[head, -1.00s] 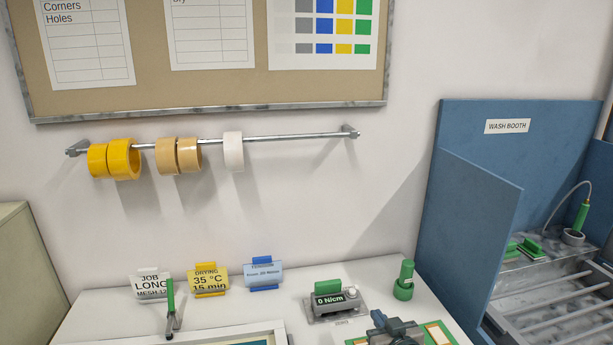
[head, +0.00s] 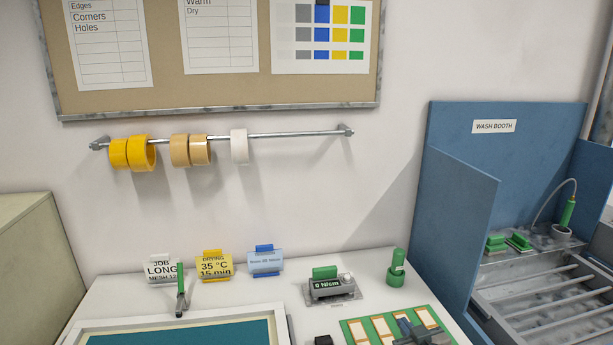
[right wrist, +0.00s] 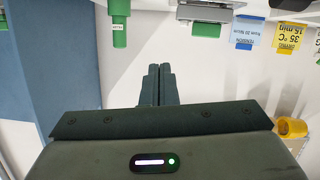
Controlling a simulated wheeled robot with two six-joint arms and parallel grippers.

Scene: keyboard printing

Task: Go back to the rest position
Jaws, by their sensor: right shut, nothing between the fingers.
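My right gripper (head: 412,328) shows at the bottom edge of the head view, over the green board with pale cards (head: 357,330). In the right wrist view its two dark fingers (right wrist: 158,72) are together with nothing between them. They point toward the upside-down work table items, apart from the green bottle (right wrist: 119,25). My left gripper does not show in the head view.
The blue wash booth (head: 457,205) rises at right. Tape rolls (head: 142,154) hang on a wall rail.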

